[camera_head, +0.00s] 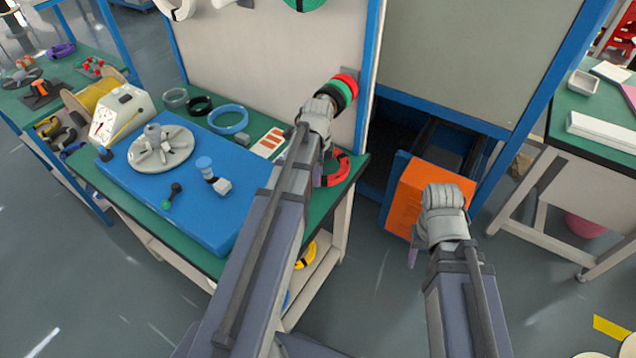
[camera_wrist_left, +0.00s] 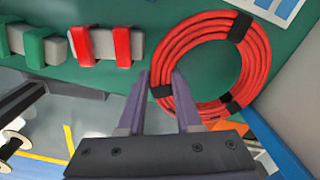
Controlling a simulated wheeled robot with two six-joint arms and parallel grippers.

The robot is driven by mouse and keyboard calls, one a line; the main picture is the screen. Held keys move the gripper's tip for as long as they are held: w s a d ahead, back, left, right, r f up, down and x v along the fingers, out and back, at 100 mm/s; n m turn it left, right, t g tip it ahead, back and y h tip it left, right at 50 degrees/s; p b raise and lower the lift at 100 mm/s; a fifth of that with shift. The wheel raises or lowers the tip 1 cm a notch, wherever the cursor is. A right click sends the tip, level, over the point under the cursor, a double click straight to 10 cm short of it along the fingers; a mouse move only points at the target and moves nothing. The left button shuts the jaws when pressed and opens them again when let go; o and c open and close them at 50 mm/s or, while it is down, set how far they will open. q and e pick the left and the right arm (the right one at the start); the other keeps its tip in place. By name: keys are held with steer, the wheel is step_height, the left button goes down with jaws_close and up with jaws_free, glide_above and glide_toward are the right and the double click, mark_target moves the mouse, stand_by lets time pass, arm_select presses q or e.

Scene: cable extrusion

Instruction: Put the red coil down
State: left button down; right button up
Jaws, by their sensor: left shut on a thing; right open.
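The red coil (camera_head: 344,164) is at the right end of the green workbench (camera_head: 190,262), partly hidden by my left arm. In the left wrist view the red coil (camera_wrist_left: 258,70) is a round bundle with black ties, flat over the green top. Whether it touches the top is hard to tell. My left gripper (camera_wrist_left: 162,82) is shut on the near left side of its ring. In the head view its fingers are mostly hidden behind my arm. My right gripper (camera_head: 413,256) is open and empty, in front of the orange panel.
A blue mat (camera_head: 215,238) with a round grey fixture (camera_head: 160,150) covers the bench's middle. A blue coil (camera_head: 229,119) lies behind it. Red, black and green rings (camera_head: 346,85) hang on the upright board. Grey blocks with red (camera_wrist_left: 121,47) and green bands stand beside the coil.

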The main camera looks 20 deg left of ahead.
arm_select(q)
steer(key=shift+f, duration=0.75)
arm_select(e)
steer(key=shift+f, duration=0.75)
arm_select(q)
steer(key=shift+f+b, duration=0.2)
steer(key=shift+b, duration=0.2)
steer(key=c, duration=0.6)
jaws_free()
arm_select(e)
steer(key=shift+f, duration=0.1)
arm_select(q)
steer(key=shift+r, duration=0.1)
